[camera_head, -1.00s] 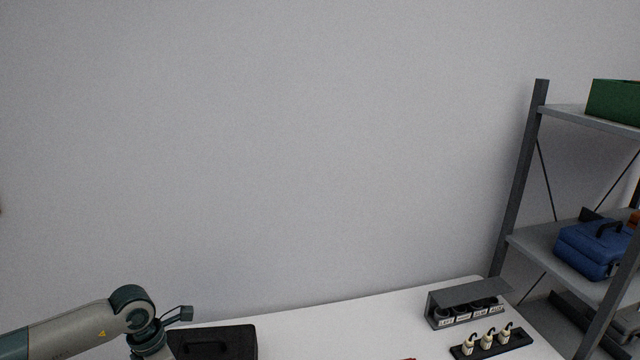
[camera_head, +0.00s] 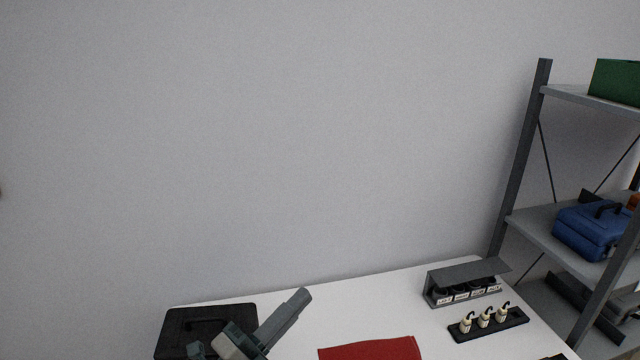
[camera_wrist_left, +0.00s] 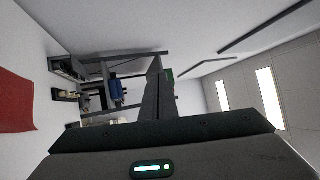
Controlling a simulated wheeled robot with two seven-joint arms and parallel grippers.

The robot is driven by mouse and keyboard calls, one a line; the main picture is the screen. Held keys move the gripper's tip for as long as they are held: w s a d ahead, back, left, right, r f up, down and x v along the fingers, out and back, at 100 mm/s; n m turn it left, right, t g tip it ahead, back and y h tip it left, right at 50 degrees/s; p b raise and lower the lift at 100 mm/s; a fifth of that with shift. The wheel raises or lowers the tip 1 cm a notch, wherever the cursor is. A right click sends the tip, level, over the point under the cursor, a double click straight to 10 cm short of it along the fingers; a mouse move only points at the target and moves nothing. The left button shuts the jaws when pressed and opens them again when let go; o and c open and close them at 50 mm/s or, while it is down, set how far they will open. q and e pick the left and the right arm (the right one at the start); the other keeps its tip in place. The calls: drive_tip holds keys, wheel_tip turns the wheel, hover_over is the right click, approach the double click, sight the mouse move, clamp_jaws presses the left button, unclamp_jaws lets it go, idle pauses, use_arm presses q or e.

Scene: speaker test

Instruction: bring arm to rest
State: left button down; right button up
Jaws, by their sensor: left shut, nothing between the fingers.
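My left gripper (camera_head: 302,297) is above the white table (camera_head: 325,310) at the lower middle of the head view, with its fingers pointing up and to the right. It is shut and empty. In the left wrist view its closed fingers (camera_wrist_left: 157,75) stand up in the middle, with nothing between them. The gripper is in front of the black case (camera_head: 205,318) and hides part of it. My right gripper is not in view.
A red cloth-like thing (camera_head: 372,349) lies at the table's front. A grey labelled holder (camera_head: 466,280) and a black strip with white plugs (camera_head: 515,318) are at the right. A metal shelf (camera_head: 524,150) carries a blue case (camera_head: 590,228) and green box (camera_head: 617,82).

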use_arm(q)
drive_tip(key=s+a+f+n+g+y, duration=0.1)
drive_tip(key=s+a+f+n+y, duration=0.2)
drive_tip(key=a+f+n+y, duration=0.6)
drive_tip(key=s+a+f+n+g+y, duration=0.25)
drive_tip(key=a+f+n+y, duration=0.4)
drive_tip(key=f+n, duration=0.35)
drive_tip(key=s+a+f+n+g, duration=0.15)
drive_tip(key=s+f+g, duration=0.35)
drive_tip(key=s, duration=0.7)
drive_tip(key=s+a+f+n+g, duration=0.1)
drive_tip(key=s+f+n+g, duration=0.25)
drive_tip(key=s+f, duration=0.6)
drive_tip(key=s+f+g+b, duration=0.1)
drive_tip(key=s+f+b, duration=0.15)
drive_tip(key=f, duration=2.35)
drive_tip(key=s+a+f+m+g, duration=0.1)
drive_tip(key=s+a+f, duration=0.2)
drive_tip(key=s+f, duration=1.6)
drive_tip(key=shift+s+f+g+h+b, duration=0.15)
drive_tip(key=shift+f+g+h+b, duration=0.25)
drive_tip(key=shift+f, duration=0.5)
drive_tip(key=shift+a, duration=0.1)
